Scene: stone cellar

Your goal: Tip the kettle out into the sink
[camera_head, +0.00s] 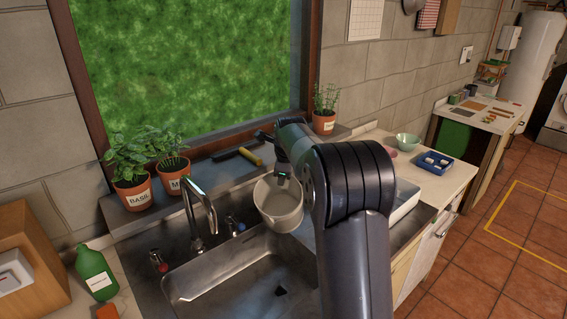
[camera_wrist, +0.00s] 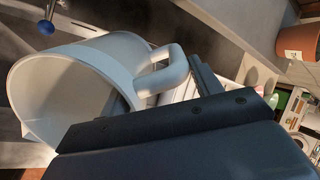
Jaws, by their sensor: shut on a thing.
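The kettle (camera_head: 280,207) is a pale, open-topped vessel with a loop handle. My gripper (camera_head: 282,178) is shut on the handle. In the wrist view the kettle (camera_wrist: 115,55) has its mouth facing left, and its handle (camera_wrist: 168,72) sits by the dark jaws (camera_wrist: 165,98). The kettle hangs over the back right of the steel sink (camera_head: 205,284). It looks tilted, but how far is hard to tell. No stream of liquid shows. My arm hides the right side of the sink.
The tap (camera_head: 205,205) stands left of the kettle, between a red knob (camera_head: 163,267) and a blue one (camera_head: 238,223). Potted herbs (camera_head: 133,190) line the sill. A green bottle (camera_head: 95,273) stands left of the sink. A green bowl (camera_head: 407,141) and blue tray (camera_head: 434,163) are at right.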

